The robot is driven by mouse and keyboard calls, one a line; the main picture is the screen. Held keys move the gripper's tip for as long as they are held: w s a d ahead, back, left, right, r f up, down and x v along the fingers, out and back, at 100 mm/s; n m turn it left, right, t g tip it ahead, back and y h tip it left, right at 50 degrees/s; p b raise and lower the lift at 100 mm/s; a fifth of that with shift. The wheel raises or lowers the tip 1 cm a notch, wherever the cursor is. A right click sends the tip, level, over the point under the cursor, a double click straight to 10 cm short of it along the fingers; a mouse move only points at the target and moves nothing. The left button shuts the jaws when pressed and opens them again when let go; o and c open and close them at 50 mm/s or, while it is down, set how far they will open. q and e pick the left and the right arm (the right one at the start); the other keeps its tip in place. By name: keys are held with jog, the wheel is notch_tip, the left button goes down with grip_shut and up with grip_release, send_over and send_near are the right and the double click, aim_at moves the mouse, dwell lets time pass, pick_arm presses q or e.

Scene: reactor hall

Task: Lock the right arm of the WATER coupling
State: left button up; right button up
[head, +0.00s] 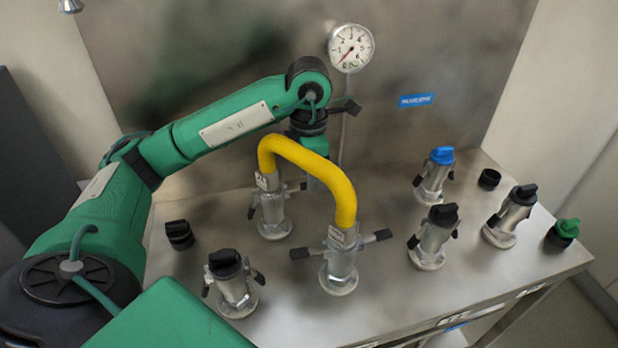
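A yellow hose (310,163) arches between two metal couplings on the steel bench. The tags on both are too small to read, so I cannot tell which coupling is WATER. My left gripper (316,180) points down behind the yellow hose, near the rear coupling; its fingertips are hidden by the hose. My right gripper is not in view.
Capped couplings stand at front left (235,292), at right (430,244), at far right (505,222) and at back with a blue cap (434,180). Loose black caps (180,235) (489,179) and a green cap (562,233) sit on the bench (430,310). A pressure gauge (351,47) is on the back panel.

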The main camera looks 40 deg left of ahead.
pick_arm(q)
jog(key=shift+f, duration=0.7)
jog(key=shift+c, duration=0.2)
grip_shut()
